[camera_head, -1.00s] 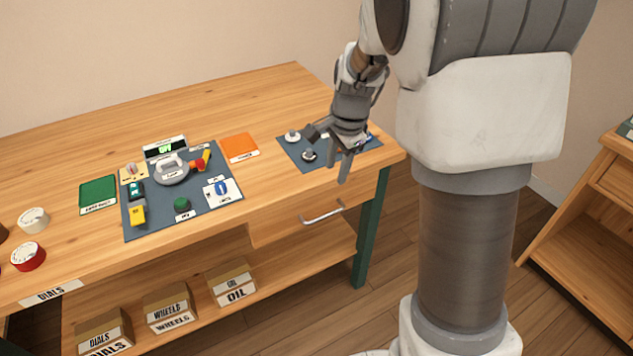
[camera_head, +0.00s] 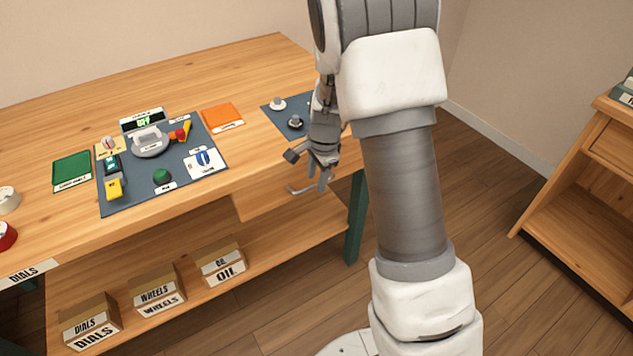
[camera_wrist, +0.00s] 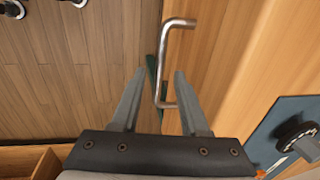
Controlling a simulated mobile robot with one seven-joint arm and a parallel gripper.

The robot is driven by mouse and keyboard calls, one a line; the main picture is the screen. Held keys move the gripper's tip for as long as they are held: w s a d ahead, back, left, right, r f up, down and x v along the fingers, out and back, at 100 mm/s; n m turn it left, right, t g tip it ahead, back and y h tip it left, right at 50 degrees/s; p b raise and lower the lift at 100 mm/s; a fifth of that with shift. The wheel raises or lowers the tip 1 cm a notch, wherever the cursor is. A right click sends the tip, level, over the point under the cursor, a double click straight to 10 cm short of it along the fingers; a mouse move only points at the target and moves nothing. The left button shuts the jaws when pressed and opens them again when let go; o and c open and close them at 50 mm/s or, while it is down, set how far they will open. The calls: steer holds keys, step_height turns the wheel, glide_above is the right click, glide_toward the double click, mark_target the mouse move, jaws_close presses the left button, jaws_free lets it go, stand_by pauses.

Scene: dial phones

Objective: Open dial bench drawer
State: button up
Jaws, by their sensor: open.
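The dial bench drawer (camera_head: 262,203) is a wooden front under the right end of the bench top and looks shut. Its metal bar handle (camera_head: 297,191) is partly hidden by my gripper (camera_head: 308,172) in the head view. My gripper is open and empty, in front of the drawer and close to the handle.
The bench top (camera_head: 60,118) carries a blue-grey mat (camera_head: 128,204) with tools and a smaller mat (camera_head: 272,122) with dial parts near my arm. Labelled boxes (camera_head: 157,290) stand on the lower shelf. A green bench leg (camera_head: 355,225) is right of the drawer. Floor ahead of the drawer is clear.

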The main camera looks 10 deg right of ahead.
steer(key=shift+f, duration=0.3)
jaws_close()
stand_by(1.3)
